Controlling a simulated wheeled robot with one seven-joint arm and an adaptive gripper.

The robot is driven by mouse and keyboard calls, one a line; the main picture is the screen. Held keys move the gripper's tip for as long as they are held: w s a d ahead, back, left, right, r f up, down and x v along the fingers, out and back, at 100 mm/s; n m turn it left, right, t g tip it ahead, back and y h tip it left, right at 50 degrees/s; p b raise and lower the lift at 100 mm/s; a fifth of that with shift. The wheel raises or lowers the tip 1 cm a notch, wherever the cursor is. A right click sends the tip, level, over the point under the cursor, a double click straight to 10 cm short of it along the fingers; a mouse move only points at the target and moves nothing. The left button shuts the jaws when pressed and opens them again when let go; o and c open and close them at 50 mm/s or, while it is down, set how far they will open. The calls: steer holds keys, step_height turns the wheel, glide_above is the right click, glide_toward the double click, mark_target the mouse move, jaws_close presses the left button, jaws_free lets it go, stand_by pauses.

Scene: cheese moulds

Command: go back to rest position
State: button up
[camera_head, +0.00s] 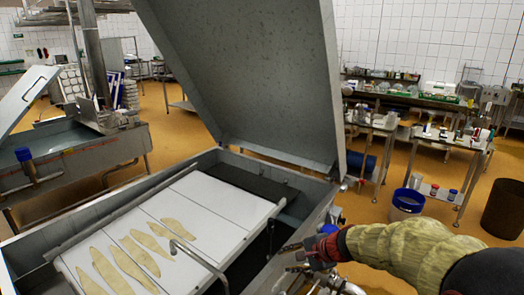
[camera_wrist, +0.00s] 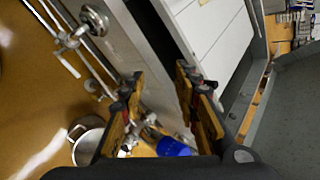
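My gripper (camera_head: 290,257) is at the right side of an open steel vat (camera_head: 110,208), over its right rim, at the end of my arm reaching in from the lower right. In the wrist view my gripper (camera_wrist: 158,85) shows two fingers with wooden-coloured pads. They stand apart with nothing held between them. The vat's rim and a white panel (camera_wrist: 215,30) lie beyond the fingertips.
The vat's large grey lid (camera_head: 250,70) stands raised. White panels (camera_head: 215,205) with several tan flat pieces (camera_head: 130,265) lie in the vat. A blue bucket (camera_head: 406,203) and a brown bin (camera_head: 505,208) stand on the floor at right. Steel tables (camera_head: 445,140) stand behind.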

steer(key=s+d+r+n+h+p, duration=0.15)
steer(key=s+r+n, duration=0.45)
steer(key=s, duration=0.6)
steer(key=s+d+r+n+h+p, duration=0.15)
steer(key=s+r+n, duration=0.25)
steer(key=s+r, duration=0.55)
steer(key=s+d+n+h, duration=0.3)
steer(key=s+d, duration=0.4)
steer(key=s, duration=0.4)
steer(key=shift+f, duration=0.2)
